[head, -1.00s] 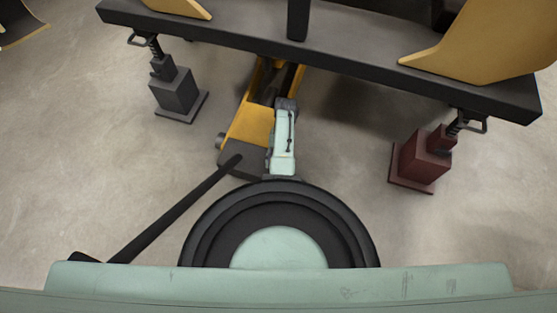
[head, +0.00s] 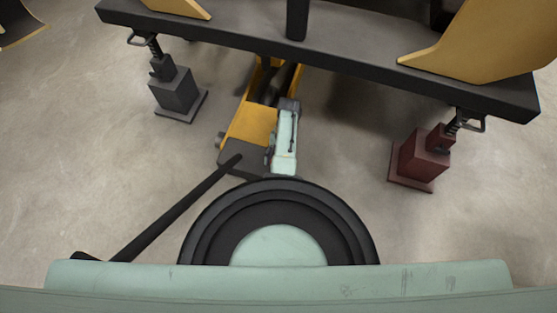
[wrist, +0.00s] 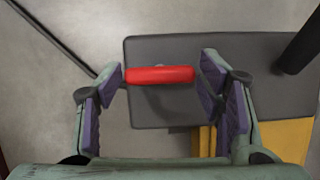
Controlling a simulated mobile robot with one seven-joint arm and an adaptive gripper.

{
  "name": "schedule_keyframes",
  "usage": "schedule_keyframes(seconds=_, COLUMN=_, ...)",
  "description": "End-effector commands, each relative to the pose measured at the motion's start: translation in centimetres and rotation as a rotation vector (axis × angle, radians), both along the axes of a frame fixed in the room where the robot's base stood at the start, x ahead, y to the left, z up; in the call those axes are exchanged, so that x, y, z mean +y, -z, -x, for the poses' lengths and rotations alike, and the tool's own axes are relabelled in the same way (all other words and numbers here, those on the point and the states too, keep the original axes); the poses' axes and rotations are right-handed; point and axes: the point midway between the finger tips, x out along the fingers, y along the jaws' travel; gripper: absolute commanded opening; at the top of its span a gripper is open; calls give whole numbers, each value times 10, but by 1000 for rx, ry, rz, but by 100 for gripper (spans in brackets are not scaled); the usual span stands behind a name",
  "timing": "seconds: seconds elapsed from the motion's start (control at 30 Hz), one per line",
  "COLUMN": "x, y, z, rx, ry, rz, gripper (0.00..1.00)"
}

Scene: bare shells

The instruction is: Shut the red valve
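The red valve (wrist: 160,75) shows in the wrist view as a short red bar lying crosswise over a flat dark grey plate (wrist: 235,55). My gripper (wrist: 160,80) is open, with one purple-padded finger near each end of the bar. The bar spans most of the gap between the fingers. I cannot tell whether either pad touches it or whether the tips are at its height. In the head view, my pale green arm end (head: 285,138) is over the dark end (head: 245,158) of a yellow floor jack (head: 253,118). The valve is not clearly visible there.
A black lever (head: 175,212) slants from the jack's dark end to the lower left. A grey jack stand (head: 175,90) and a dark red one (head: 424,156) stand under a black beam (head: 340,50).

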Motion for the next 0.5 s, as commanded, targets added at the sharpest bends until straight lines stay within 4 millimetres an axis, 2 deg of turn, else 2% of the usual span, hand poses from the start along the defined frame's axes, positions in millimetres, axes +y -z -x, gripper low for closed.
schedule_keyframes(seconds=0.13, x=0, y=0, z=0, rx=0, ry=-1, rz=1, gripper=74)
schedule_keyframes(seconds=0.5, x=-1, y=-4, z=-2, rx=-1, ry=-2, rz=1, gripper=74)
